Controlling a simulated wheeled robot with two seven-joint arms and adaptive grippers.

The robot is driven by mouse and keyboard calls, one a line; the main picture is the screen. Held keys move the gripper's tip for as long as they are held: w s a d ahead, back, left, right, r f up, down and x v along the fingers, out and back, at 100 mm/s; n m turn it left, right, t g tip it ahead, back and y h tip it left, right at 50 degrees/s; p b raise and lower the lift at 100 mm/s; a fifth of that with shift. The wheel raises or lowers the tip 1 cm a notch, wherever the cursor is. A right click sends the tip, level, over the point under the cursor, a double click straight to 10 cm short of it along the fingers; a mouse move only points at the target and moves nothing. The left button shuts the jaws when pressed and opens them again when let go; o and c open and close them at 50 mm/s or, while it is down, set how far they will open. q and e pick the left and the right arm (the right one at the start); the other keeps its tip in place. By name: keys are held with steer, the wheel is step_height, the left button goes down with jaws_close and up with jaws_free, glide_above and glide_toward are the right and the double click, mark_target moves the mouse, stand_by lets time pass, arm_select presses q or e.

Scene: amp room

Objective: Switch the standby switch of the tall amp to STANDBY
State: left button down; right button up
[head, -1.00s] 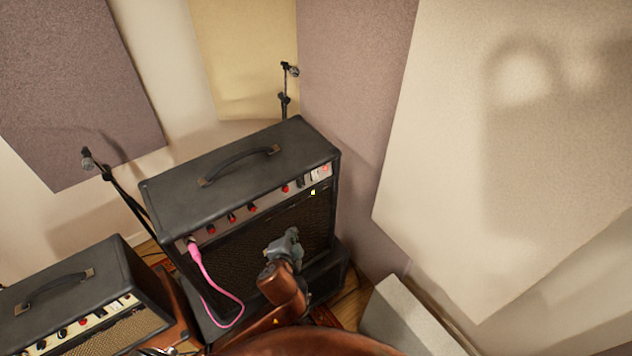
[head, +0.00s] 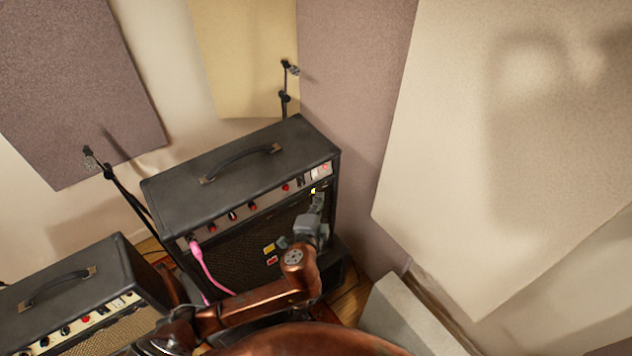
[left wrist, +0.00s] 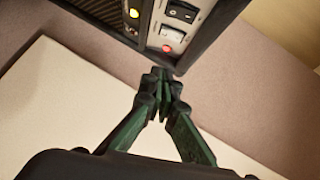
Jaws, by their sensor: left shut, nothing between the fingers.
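The tall amp (head: 240,165) stands in the middle of the head view, black with a handle on top and a control strip along its front. At the strip's right end are a black rocker switch (left wrist: 182,11), a white rocker switch (left wrist: 172,33) and a lit red lamp (left wrist: 167,48). I cannot read which switch is the standby one, nor its setting. My left gripper (head: 318,200) is shut and empty, in front of the grille just below the strip's right end. In the left wrist view its fingertips (left wrist: 160,80) appear below the red lamp. My right gripper is not in view.
A pink cable (head: 205,268) is plugged in at the strip's left end. A smaller amp (head: 70,290) stands at lower left. Microphone stands (head: 125,192) are beside and behind the tall amp. A grey block (head: 400,315) and wall panels (head: 355,130) are at right.

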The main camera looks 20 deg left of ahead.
arm_select(q)
steer(key=p, duration=0.1)
glide_toward(318, 175)
steer(key=w+d, duration=0.2)
steer(key=w, duration=0.2)
steer(key=a, duration=0.1)
steer(key=w+a+f+p, duration=0.1)
steer(key=shift+w+a+f, duration=0.15)
steer(key=shift+w+a, duration=0.15)
steer(key=shift+d, duration=0.1)
